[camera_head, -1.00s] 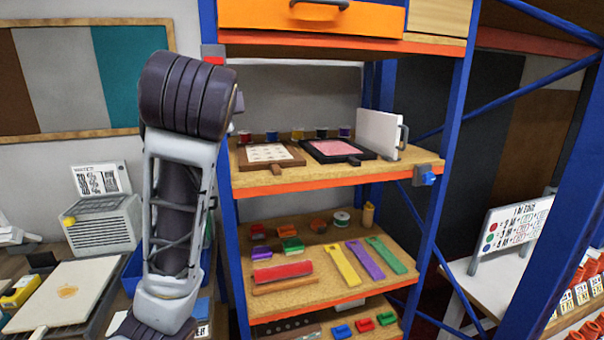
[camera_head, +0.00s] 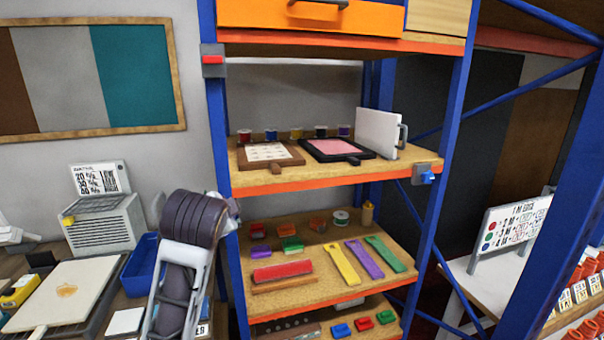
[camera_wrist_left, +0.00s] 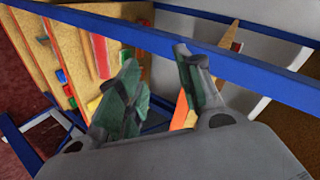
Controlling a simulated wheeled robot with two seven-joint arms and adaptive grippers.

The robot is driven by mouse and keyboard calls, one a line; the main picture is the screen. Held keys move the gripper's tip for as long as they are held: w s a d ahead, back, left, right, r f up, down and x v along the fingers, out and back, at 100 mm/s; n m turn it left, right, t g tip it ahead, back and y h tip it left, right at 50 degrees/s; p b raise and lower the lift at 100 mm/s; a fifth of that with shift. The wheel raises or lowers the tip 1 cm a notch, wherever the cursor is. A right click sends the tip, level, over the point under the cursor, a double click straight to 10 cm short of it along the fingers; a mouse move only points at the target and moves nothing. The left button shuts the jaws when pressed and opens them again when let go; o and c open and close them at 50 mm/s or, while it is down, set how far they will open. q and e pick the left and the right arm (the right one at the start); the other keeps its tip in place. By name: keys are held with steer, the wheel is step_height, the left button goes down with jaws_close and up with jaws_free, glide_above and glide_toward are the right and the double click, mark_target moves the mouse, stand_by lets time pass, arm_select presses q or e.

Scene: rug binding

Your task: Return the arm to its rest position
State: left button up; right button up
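An arm of mine (camera_head: 186,262) rises from the lower edge of the head view, left of the shelf unit's blue front post. Its dark rounded joint is at the top; its gripper is out of that view. In the left wrist view my left gripper (camera_wrist_left: 157,62) has its two dark green-grey fingers apart, with nothing held between them. Past the fingers the blue posts and the wooden shelves show at a steep tilt. My right gripper is in neither view.
A blue and orange shelf unit (camera_head: 262,184) stands right of the arm, with frames and spools above and coloured tools below. Left are a blue bin (camera_head: 141,266), a grey box machine (camera_head: 104,226) and a cream board (camera_head: 68,292). Open wall lies above the arm.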

arm_select(q)
steer(key=s+a+f+n+g+h, duration=0.15)
steer(key=s+f, duration=0.35)
steer(key=f, duration=0.5)
steer(key=s+a+f+n+g, duration=0.1)
steer(key=s+f+n+g, duration=0.3)
steer(key=f, duration=0.7)
steer(key=s+a+f+n+g, duration=0.1)
steer(key=s+f, duration=0.6)
steer(key=f, duration=0.3)
steer(key=s+f+n+g, duration=0.2)
steer(key=s+f, duration=0.6)
steer(key=s, duration=0.3)
step_height(320, 180, down, 33)
steer(key=s+g, duration=0.1)
steer(key=s, duration=0.1)
steer(key=s+a+f, duration=0.2)
steer(key=s+f, duration=0.8)
steer(key=s, duration=0.1)
steer(key=s+a+f+g, duration=0.1)
steer(key=s+a+f, duration=0.1)
steer(key=s+f, duration=0.8)
steer(key=shift+s+a, duration=0.4)
steer(key=shift+s, duration=0.4)
